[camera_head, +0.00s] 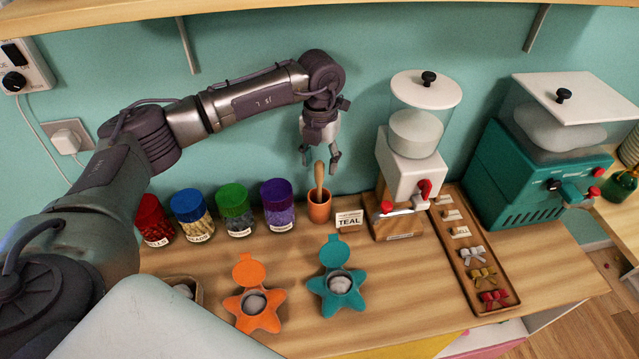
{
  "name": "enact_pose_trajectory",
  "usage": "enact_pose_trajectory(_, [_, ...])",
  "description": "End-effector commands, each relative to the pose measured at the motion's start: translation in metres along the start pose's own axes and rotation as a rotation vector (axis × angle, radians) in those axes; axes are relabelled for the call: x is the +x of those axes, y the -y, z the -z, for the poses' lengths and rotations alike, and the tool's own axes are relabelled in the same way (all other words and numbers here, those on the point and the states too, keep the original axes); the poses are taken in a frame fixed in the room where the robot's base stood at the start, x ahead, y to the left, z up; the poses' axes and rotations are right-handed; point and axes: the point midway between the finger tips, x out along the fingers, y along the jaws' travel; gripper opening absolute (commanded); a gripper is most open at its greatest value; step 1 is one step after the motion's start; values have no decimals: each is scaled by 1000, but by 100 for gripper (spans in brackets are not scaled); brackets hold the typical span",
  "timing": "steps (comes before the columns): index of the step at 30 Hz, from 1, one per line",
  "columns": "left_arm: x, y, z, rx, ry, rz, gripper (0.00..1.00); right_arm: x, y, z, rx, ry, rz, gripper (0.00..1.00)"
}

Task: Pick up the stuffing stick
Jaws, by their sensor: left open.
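The stuffing stick (319,175) is a light wooden stick with a rounded top. It stands upright in a small terracotta-coloured cup (319,208) near the wall, behind the teal star. Its lower end is hidden inside the cup. My left gripper (320,159) comes in from the left and points down with its fingers apart. In the picture its fingertips are on either side of the stick's top; I cannot tell how much height or depth separates them, or whether they touch. My right gripper is not in view.
Jars with coloured lids (234,205) stand left of the cup. A "TEAL" card (348,220) is just right. A white-topped dispenser (408,160), a bow tray (451,236) and a teal machine (530,180) stand farther right. Orange (240,312) and teal (326,291) stars lie in front.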

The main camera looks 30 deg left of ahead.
Motion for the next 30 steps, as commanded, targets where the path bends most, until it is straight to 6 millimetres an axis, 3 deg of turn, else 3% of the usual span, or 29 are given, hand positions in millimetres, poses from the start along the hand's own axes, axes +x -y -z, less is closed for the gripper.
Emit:
enact_pose_trajectory(2, [9,-2,1,-1,-5,0,54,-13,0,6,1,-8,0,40])
enact_pose_trajectory(7, [31,-1,0,-2,-2,0,54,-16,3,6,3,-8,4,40])
enact_pose_trajectory(15, [34,-1,0,-1,-1,1,54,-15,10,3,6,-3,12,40])
enact_pose_trajectory(25, [34,-1,0,-1,0,1,0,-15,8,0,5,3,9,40])
enact_pose_trajectory(30, [34,-1,0,-1,0,1,0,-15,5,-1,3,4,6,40])
